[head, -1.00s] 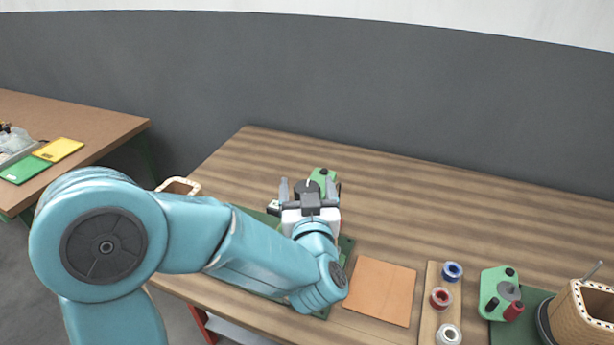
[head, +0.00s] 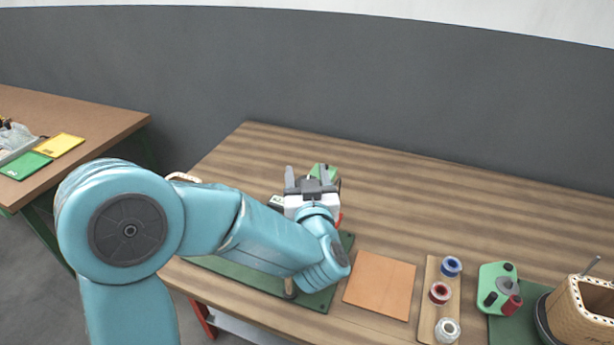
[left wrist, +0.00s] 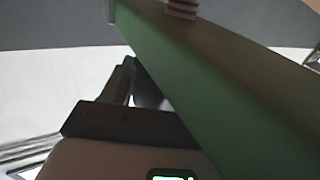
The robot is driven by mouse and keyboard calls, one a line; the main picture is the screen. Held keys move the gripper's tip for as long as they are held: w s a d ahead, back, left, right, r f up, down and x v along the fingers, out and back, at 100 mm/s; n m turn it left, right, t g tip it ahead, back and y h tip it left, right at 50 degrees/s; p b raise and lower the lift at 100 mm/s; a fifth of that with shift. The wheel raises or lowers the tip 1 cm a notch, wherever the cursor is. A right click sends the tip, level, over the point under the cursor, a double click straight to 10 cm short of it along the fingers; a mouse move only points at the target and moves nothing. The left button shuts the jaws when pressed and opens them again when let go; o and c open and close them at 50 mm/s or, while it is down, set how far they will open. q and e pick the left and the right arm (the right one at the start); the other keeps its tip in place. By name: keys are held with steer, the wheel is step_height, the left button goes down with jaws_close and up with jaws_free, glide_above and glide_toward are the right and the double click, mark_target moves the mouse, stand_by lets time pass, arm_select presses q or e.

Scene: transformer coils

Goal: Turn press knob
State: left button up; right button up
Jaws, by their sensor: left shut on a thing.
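The green press (head: 333,171) stands on the wooden table, just beyond my left gripper, which hides most of it. My left gripper (head: 308,177) reaches in from the left. Its two grey fingers stand on either side of the dark press knob (head: 309,186) and are shut on it. The knob is mostly hidden between the fingers. In the left wrist view a large green part (left wrist: 205,90) of the press fills the middle, close to the gripper's dark finger. The knob cannot be made out there. My right gripper is not in view.
An orange-brown mat (head: 380,284), a wooden strip with several coloured spools (head: 440,292), another green device (head: 497,290) and a wicker-like container (head: 580,315) lie to the right. A green mat (head: 240,276) lies under my arm. The table's back right is clear.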

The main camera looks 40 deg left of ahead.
arm_select(q)
steer(key=shift+n+g+y, duration=0.3)
